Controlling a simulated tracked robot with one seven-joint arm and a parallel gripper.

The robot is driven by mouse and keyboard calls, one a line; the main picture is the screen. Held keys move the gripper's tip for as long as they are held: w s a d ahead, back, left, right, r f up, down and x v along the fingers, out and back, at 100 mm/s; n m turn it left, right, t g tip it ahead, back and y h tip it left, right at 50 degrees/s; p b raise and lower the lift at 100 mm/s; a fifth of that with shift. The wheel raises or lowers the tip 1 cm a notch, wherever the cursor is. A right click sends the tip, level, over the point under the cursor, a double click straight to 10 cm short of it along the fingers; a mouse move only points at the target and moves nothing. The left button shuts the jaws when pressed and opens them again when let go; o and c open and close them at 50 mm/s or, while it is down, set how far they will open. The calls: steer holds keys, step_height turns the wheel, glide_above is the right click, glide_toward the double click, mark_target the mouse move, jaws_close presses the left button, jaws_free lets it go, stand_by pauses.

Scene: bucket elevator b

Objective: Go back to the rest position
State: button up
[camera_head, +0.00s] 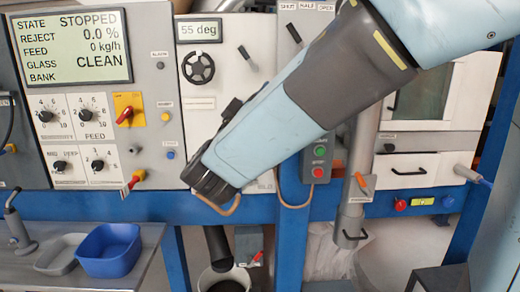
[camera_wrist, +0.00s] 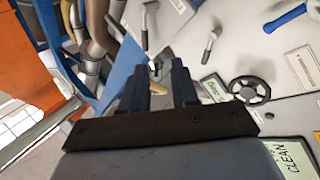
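My arm crosses the upper middle of the head view, its dark end in front of the machine's panels. The fingers cannot be made out there. In the wrist view my gripper (camera_wrist: 159,72) has its two dark fingers apart, with a gap between them and nothing held. The fingers point toward the machine front, with the black handwheel (camera_wrist: 250,89) to their right. No finger visibly touches anything. The handwheel also shows in the head view (camera_head: 198,67), left of my arm.
The control panel (camera_head: 150,75) at left has a display (camera_head: 66,47) reading STOPPED and CLEAN. A start/stop box (camera_head: 320,158) and a metal pipe (camera_head: 357,185) stand near my arm. A blue bin (camera_head: 108,250) is on the lower left bench. A bucket (camera_head: 224,279) stands below.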

steer(key=s+d+f+m+g+h, duration=0.1)
steer(key=s+d+f+g, duration=0.2)
steer(key=d, duration=0.4)
steer(key=d+f+m+g+h, duration=0.1)
steer(key=d+f+g, duration=0.1)
steer(key=d+g, duration=0.5)
steer(key=s+d+f+m+g+h, duration=0.1)
steer(key=s+d+f+g, duration=0.15)
steer(key=d, duration=0.55)
steer(key=s+d+f+g+y, duration=0.1)
steer(key=s+f+g+y, duration=0.2)
steer(key=s+f+y, duration=0.5)
steer(key=s+y, duration=0.1)
steer(key=y, duration=0.3)
steer(key=shift+s+f+m+y, duration=0.2)
steer(key=shift+f+m+y, duration=0.1)
steer(key=shift+m, duration=0.1)
